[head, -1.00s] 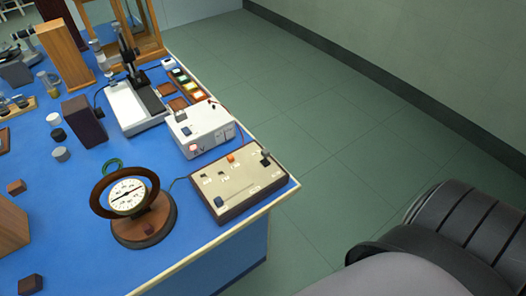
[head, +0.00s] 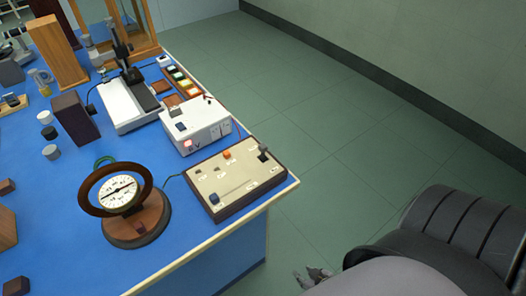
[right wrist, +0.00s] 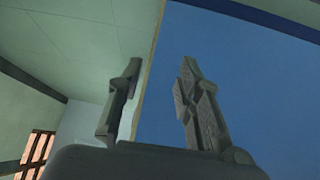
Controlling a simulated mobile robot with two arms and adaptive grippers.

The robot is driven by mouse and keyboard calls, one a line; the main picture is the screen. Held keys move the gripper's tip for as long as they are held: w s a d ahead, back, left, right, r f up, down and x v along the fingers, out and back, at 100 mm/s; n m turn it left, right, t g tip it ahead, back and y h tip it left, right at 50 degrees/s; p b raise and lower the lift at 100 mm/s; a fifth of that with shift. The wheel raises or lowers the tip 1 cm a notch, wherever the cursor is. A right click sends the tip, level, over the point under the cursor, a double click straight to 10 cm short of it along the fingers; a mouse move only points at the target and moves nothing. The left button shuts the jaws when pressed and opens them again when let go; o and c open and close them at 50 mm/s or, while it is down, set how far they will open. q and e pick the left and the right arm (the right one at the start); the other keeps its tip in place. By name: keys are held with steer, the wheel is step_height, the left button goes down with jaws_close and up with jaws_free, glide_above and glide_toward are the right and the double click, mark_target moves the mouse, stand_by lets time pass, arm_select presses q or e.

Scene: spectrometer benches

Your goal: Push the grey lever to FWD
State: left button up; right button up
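A control box (head: 238,178) with a beige top and dark sides sits at the near right corner of the blue bench. My right gripper (head: 312,276) shows at the bottom edge, low beside the bench and apart from the box. In the right wrist view its two fingers (right wrist: 161,85) are spread with nothing between them. My left gripper is out of view.
A round dial compass (head: 122,192) on a wooden base stands left of the box. A white power unit (head: 195,125) stands behind it. The bench edge (head: 235,232) lies between my right gripper and the box. The green floor (head: 340,160) on the right is clear.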

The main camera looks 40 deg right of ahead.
mark_target(265, 148)
steer(key=shift+o, duration=0.3)
steer(key=w+d+r+t+b, duration=0.1)
steer(key=w+d+r+t, duration=0.1)
steer(key=w+r, duration=0.2)
steer(key=w+d+r+t+b, duration=0.2)
steer(key=w+d+r+t, duration=0.1)
steer(key=r, duration=0.7)
steer(key=shift+w+d+r+m, duration=0.3)
steer(key=shift+w+m, duration=0.1)
steer(key=shift+w, duration=0.45)
steer(key=w+a+r+n+t+y+b, duration=0.1)
steer(key=w+r+t+b, duration=0.15)
steer(key=r, duration=0.85)
steer(key=w+a+r+t+b, duration=0.1)
steer(key=w+r+t, duration=0.15)
steer(key=r, duration=0.95)
steer(key=shift+t, duration=0.4)
steer(key=w+b, duration=0.1)
steer(key=w, duration=0.4)
steer(key=w+b, duration=0.2)
steer(key=w, duration=0.3)
steer(key=w+b, duration=0.2)
steer(key=w, duration=0.4)
steer(key=shift+a+f, duration=0.25)
steer(key=shift+a, duration=0.05)
steer(key=shift+s, duration=0.1)
steer(key=shift+c, duration=0.5)
jaws_close()
